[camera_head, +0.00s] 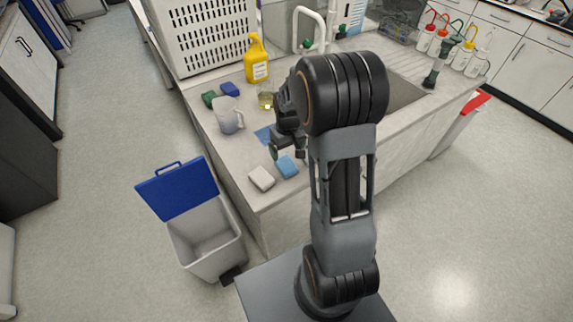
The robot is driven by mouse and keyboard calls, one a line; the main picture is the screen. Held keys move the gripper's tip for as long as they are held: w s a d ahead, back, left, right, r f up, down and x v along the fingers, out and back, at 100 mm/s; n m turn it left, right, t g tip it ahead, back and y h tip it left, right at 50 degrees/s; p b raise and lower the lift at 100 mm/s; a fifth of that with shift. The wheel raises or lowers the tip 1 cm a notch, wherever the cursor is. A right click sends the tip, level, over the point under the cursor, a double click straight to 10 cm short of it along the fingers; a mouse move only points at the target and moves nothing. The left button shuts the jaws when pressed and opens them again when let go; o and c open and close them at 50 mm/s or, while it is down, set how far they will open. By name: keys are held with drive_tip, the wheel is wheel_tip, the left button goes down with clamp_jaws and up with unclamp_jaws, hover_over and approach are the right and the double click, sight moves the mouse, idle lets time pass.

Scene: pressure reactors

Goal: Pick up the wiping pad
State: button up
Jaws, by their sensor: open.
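A small white block-shaped pad (262,178) lies flat on the countertop near its front corner. A light blue pad (287,166) lies just right of it. A flat darker blue piece, perhaps a cloth (263,134), lies farther back, partly hidden by my arm. I cannot tell which of these is the wiping pad. My gripper (287,151) points down, open, over the counter just behind the light blue pad in the picture. Nothing shows between its fingers. Its height above the counter is hard to judge.
A measuring jug (228,115), a yellow bottle (257,60) and a small beaker (266,97) stand behind on the counter (215,146). Green and blue sponges (230,89) lie near the jug. A sink (395,95) is right of my arm. An open bin (205,238) stands left of the counter.

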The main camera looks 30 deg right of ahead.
sight(288, 166)
drive_tip(key=shift+s+f+p, duration=0.15)
drive_tip(key=shift+f+p, duration=0.75)
drive_tip(key=shift+f, duration=3.75)
drive_tip(key=c, duration=1)
drive_tip(key=shift+r, duration=0.15)
drive_tip(key=shift+r+b, duration=0.35)
drive_tip(key=shift+r, duration=0.1)
drive_tip(key=s+a+r+b, duration=0.1)
drive_tip(key=s+a+r, duration=0.2)
drive_tip(key=r, duration=0.1)
drive_tip(key=s+a+r+b, duration=0.1)
drive_tip(key=s+a+r, duration=0.2)
drive_tip(key=r, duration=0.1)
drive_tip(key=s+a+r+b, duration=0.1)
drive_tip(key=s+a+r, duration=0.3)
